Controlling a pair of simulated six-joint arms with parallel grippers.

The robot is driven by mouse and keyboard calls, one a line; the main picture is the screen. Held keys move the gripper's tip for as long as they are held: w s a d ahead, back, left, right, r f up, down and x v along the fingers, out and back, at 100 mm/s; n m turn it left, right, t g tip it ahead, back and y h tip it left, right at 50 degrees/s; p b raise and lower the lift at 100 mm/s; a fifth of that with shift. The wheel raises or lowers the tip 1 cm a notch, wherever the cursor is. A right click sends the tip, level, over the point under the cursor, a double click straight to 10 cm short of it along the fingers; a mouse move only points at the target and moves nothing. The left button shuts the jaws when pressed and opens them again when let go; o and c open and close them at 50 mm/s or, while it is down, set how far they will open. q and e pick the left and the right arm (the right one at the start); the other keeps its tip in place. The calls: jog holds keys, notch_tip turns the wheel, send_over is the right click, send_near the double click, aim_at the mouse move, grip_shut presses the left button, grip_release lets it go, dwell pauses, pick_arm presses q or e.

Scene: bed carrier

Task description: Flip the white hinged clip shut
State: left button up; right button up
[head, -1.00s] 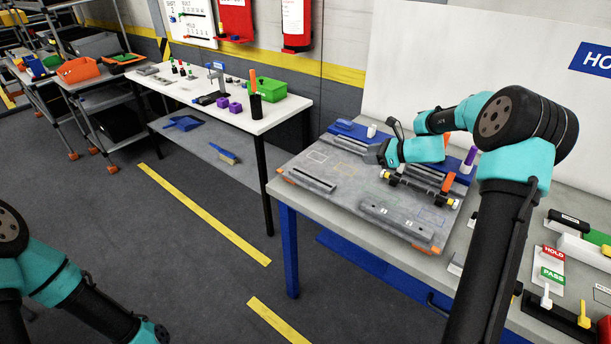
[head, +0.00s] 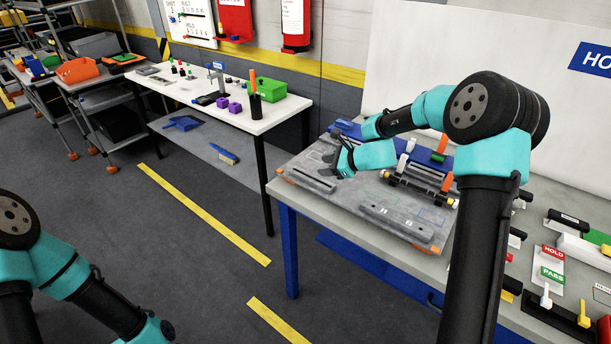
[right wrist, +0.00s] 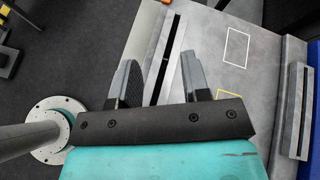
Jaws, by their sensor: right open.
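A white upright piece (head: 402,163), which looks like the white hinged clip standing open, rises at the left end of the dark carrier (head: 418,192) on the grey bed plate (head: 345,206). An orange clip (head: 447,184) stands at the carrier's right end. My right gripper (head: 335,160) is left of the carrier, over the plate's back-left part, apart from the clip. In the right wrist view its two fingers (right wrist: 158,65) are spread and empty above a slotted grey bar (right wrist: 168,55). The clip is not in that view. My left arm shows at lower left, its gripper out of view.
A second grey bar (head: 397,221) lies along the plate's front. A green-and-orange piece (head: 440,148) stands behind the carrier. Labelled HOLD and PASS cards (head: 552,264) and small levers lie at right. A white table (head: 200,90) stands farther left across open floor.

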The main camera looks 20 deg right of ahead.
jog(key=s+a+n, duration=0.1)
jog(key=a+n, duration=0.1)
jog(key=a, duration=0.6)
jog(key=shift+s+a+f+g, duration=0.2)
jog(key=shift+f+g, duration=0.1)
jog(key=shift+f, duration=0.1)
